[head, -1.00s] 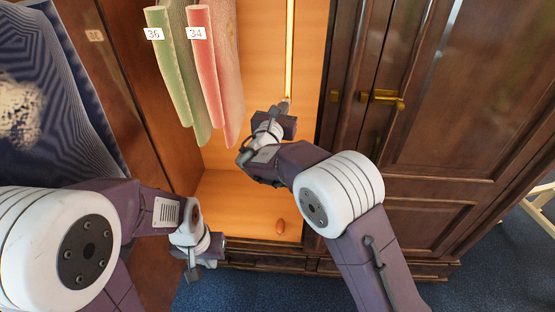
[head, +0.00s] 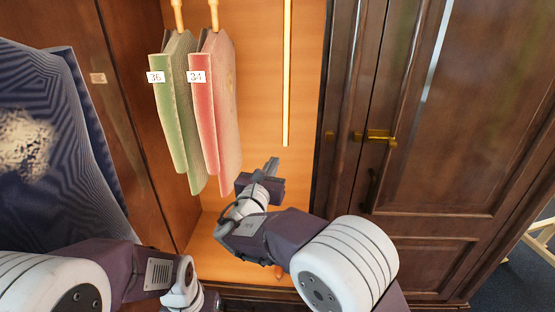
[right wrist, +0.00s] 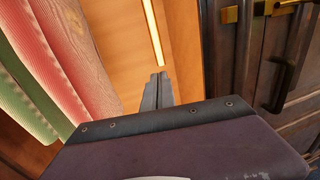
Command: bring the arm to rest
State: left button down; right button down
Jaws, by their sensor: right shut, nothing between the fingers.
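My right gripper (head: 272,164) is in the middle of the head view, in front of the lit cabinet interior. Its fingers are together and empty, and they point up and away. In the right wrist view its fingertips (right wrist: 159,75) show closed, with bare wood panel behind them. My left arm comes in at the lower left of the head view. Only its wrist shows at the bottom edge, and its fingers are out of the picture.
A green pad tagged 36 (head: 178,115) and a red pad tagged 34 (head: 203,115) hang left of my right gripper, inside the cabinet (head: 265,60). A closed dark door with a brass handle (head: 375,137) is at right. A blue patterned cloth (head: 60,140) is at far left.

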jog(key=v, duration=0.5)
jog(key=w+d+r+m+g+h+p, duration=0.1)
jog(key=d+r+m+g+h, duration=0.15)
jog(key=d, duration=0.65)
jog(key=w+d+r+m+g+h+p, duration=0.1)
jog(key=d+r+m+h+p, duration=0.15)
jog(key=d, duration=0.55)
jog(key=s+d+f+m+g+h, duration=0.1)
jog(key=s+d+f+m+g, duration=0.2)
jog(key=d, duration=0.4)
jog(key=s+d+f+m+g+h, duration=0.1)
jog(key=s+d+f+m+g, duration=0.1)
jog(key=s+d+f+g, duration=0.3)
jog(key=s+d+f+m+g+y+p, duration=0.2)
jog(key=s+d+f+m+g+y, duration=0.25)
jog(key=s+f+m, duration=0.5)
jog(key=s+a+f+m+y, duration=0.3)
jog(key=s+a+m, duration=0.1)
jog(key=a+m, duration=0.2)
jog(key=s+a+f+m+y, duration=0.4)
jog(key=s+a+m, duration=0.1)
jog(key=m, duration=0.3)
jog(key=shift+a, duration=0.9)
